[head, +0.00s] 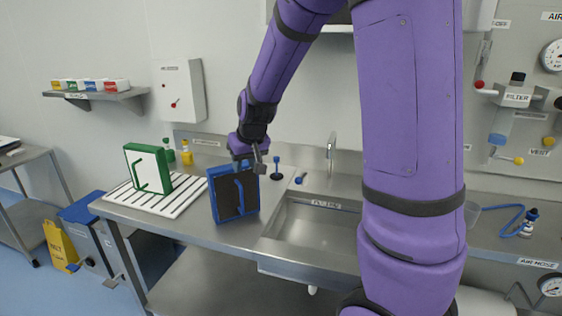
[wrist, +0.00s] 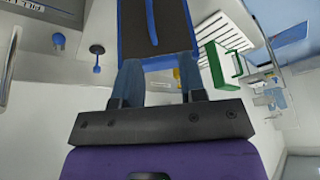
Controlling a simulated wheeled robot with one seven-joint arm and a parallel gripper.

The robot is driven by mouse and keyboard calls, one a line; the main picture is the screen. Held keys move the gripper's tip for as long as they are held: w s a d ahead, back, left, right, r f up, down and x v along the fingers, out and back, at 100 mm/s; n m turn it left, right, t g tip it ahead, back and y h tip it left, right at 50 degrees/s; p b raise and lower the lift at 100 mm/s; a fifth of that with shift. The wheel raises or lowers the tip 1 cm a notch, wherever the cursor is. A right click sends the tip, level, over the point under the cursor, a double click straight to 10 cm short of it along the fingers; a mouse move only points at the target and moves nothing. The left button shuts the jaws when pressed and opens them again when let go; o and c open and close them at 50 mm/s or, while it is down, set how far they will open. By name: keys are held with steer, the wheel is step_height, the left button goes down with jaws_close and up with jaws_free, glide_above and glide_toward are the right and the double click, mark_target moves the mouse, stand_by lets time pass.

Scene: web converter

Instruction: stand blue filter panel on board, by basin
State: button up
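The blue filter panel (head: 228,199) has a blue frame, a dark face and a blue handle. It looks upright over the steel counter, between the slatted board and the basin; whether its bottom edge touches the counter is hard to tell. My gripper (head: 260,160) is at its top edge. The white slatted board (head: 183,205) lies left of the panel and also shows in the wrist view (wrist: 225,32). The basin (head: 315,228) is to the right.
A green-framed panel (head: 148,168) stands on the board. Green and yellow bottles (head: 186,153) stand behind it. A dark-based blue knob (head: 277,170) and a small blue item (head: 300,178) are behind the basin, near the faucet (head: 331,150).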

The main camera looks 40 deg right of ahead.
steer(key=s+a+r, duration=0.2)
steer(key=s+r, duration=0.2)
steer(key=s, duration=0.5)
steer(key=s+a+r+n, duration=0.1)
steer(key=s+a+r, duration=0.1)
steer(key=s+r, duration=0.3)
steer(key=s+a+r, duration=0.2)
steer(key=s+r, duration=0.2)
steer(key=s, duration=1)
steer(key=shift+a+r+n+t, duration=0.3)
steer(key=shift+r, duration=0.05)
